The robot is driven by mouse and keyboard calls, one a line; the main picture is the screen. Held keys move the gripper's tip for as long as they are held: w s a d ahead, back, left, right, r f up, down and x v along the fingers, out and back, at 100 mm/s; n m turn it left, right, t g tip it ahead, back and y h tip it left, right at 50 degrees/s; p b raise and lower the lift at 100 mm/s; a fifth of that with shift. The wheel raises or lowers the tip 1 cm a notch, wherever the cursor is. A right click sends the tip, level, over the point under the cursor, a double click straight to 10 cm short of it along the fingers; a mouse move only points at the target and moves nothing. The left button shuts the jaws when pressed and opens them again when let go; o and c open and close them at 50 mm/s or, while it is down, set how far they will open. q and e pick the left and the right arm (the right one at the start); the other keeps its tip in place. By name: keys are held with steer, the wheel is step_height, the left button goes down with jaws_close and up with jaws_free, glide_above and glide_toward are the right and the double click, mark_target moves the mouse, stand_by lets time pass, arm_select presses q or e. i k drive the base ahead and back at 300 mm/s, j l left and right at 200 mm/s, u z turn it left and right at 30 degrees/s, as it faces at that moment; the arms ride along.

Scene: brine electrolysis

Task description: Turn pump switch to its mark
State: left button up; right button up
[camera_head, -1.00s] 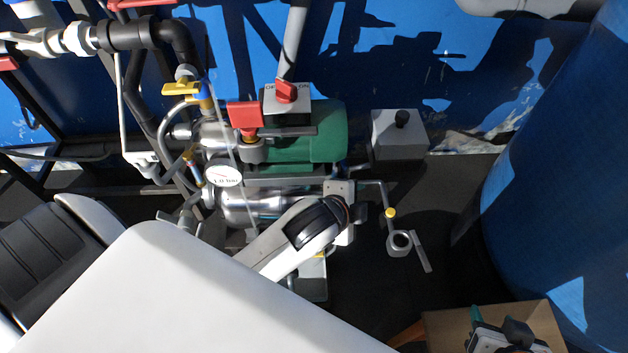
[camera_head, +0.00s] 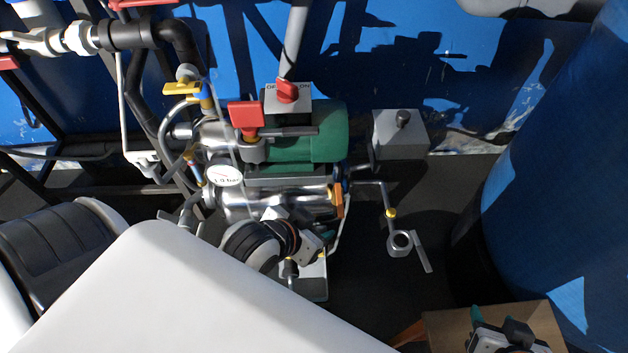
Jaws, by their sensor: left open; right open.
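The pump switch (camera_head: 287,91) is a red knob on a light box with OFF at its left and ON at its right. It sits at the top of the green pump motor (camera_head: 322,135); its exact angle is hard to read. My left gripper (camera_head: 318,243) is below the motor, in front of the steel cylinder, clear of the switch. It is open; its fingers are small and partly hidden by its own body. My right gripper (camera_head: 507,335) is at the bottom right, partly cut off by the frame edge, open and far from the switch.
A red valve handle (camera_head: 245,115) stands left of the switch box. A pressure gauge (camera_head: 226,175) and pipes are left of the steel cylinder. A grey box with a black knob (camera_head: 400,130) is at the right. A blue drum (camera_head: 550,170) and cardboard box (camera_head: 440,325) stand further right.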

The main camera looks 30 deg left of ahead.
mark_target(288, 92)
steer(key=k, duration=1)
